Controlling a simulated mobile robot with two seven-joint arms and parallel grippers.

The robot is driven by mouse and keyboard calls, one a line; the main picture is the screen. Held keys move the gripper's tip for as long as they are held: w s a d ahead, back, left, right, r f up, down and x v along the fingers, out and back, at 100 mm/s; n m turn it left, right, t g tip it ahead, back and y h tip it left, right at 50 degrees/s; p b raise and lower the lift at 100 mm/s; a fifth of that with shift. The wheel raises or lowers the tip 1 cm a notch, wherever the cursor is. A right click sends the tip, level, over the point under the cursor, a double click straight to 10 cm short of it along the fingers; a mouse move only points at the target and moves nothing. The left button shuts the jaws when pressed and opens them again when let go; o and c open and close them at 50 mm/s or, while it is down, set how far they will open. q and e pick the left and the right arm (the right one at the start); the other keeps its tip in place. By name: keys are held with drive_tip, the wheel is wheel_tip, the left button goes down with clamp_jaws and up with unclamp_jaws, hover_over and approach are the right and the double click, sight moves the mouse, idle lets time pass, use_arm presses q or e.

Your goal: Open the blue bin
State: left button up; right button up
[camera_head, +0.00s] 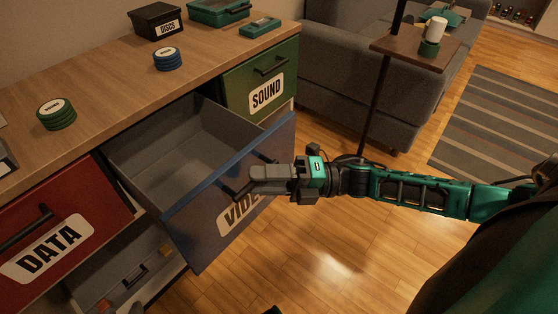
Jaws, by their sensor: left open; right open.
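The blue bin (200,222) is a drawer with a blue front labelled "VIDEO", partly covered by my gripper. It is pulled well out of the cabinet, and its grey inside (180,150) is visible and looks empty. My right gripper (258,180) comes in from the right and is open at the dark handle (232,192) on the blue front. Its fingers overlap the handle in the picture; I cannot tell whether they touch it. My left gripper is not clearly in view.
A red "DATA" drawer (100,205) is at left, a green "SOUND" drawer (280,75) at right. Discs and boxes stand on the wooden cabinet top (110,85). A grey sofa (335,80) and a side table (415,47) stand behind. The wood floor in front is clear.

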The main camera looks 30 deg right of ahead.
drive_tip(key=shift+d, duration=0.1)
use_arm(q)
drive_tip(key=shift+s+r+p, duration=0.1)
drive_tip(key=shift+r+p, duration=0.1)
drive_tip(key=shift+p, duration=0.2)
use_arm(e)
drive_tip(key=v, duration=1.2)
drive_tip(key=shift+s+d, duration=0.15)
drive_tip(key=shift+d, duration=0.2)
drive_tip(key=a+f+m+t+h, duration=0.2)
drive_tip(key=a+f+m+h, duration=0.4)
drive_tip(key=m, duration=0.9)
drive_tip(key=a+f+m+t+h, duration=0.1)
drive_tip(key=a+f+m+h, duration=0.2)
drive_tip(key=a+m+h, duration=0.9)
use_arm(q)
drive_tip(key=s+a+r+p, duration=0.1)
drive_tip(key=a+r+p, duration=0.2)
drive_tip(key=r+p, duration=0.8)
drive_tip(key=p, duration=0.4)
drive_tip(key=shift+s+r+y+p, duration=0.25)
drive_tip(key=shift+y+p, duration=0.15)
use_arm(e)
drive_tip(key=s+d+r+m+y, duration=0.2)
drive_tip(key=d+r, duration=0.3)
drive_tip(key=r, duration=0.5)
drive_tip(key=shift+s+d+r+m, duration=0.25)
drive_tip(key=shift+d+r+m, duration=0.15)
drive_tip(key=shift+m, duration=0.1)
